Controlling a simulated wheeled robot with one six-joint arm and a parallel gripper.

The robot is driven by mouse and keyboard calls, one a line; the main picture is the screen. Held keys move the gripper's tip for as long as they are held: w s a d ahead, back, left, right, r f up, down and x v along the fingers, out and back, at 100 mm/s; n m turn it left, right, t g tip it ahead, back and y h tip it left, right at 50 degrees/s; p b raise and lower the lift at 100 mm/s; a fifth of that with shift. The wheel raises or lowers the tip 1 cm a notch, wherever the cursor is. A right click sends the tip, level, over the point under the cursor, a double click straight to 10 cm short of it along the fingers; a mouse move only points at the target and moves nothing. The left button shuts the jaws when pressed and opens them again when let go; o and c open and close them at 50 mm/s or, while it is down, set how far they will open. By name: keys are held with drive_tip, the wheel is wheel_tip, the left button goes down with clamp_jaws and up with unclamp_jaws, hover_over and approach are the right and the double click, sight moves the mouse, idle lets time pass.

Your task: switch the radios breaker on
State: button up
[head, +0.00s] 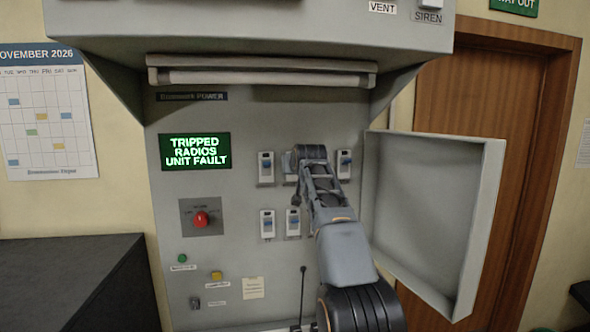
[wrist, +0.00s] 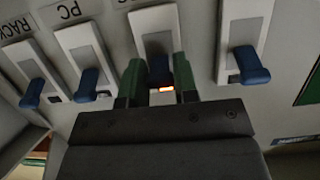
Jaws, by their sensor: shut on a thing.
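In the wrist view, which looks upside down, my gripper (wrist: 158,80) has its two green fingers on either side of a blue breaker lever (wrist: 159,67) and is shut on it. An orange-red light shows at that lever's end. This breaker's label is cut off, so I cannot read its name. In the head view, my arm reaches to the upper breaker row; the held breaker (head: 290,165) is partly covered and seems second from the left. A green display (head: 195,152) reads "TRIPPED RADIOS UNIT FAULT".
Neighbouring breakers are labelled PC (wrist: 82,58) and RACK (wrist: 33,72); another (wrist: 243,40) is close on the other side. Lower breakers (head: 267,223) sit below. The open panel door (head: 430,210) stands right of my arm. A red knob (head: 201,219) is at left.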

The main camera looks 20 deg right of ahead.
drive_tip(key=shift+r+g, duration=0.2)
drive_tip(key=shift+g, duration=0.1)
idle(0.4)
drive_tip(key=o, duration=0.9)
drive_tip(key=shift+f, duration=0.1)
drive_tip(key=b+v, duration=0.5)
drive_tip(key=v, duration=0.8)
drive_tip(key=shift+s+a+r, duration=0.1)
drive_tip(key=shift+s+r, duration=0.1)
drive_tip(key=shift+s, duration=0.15)
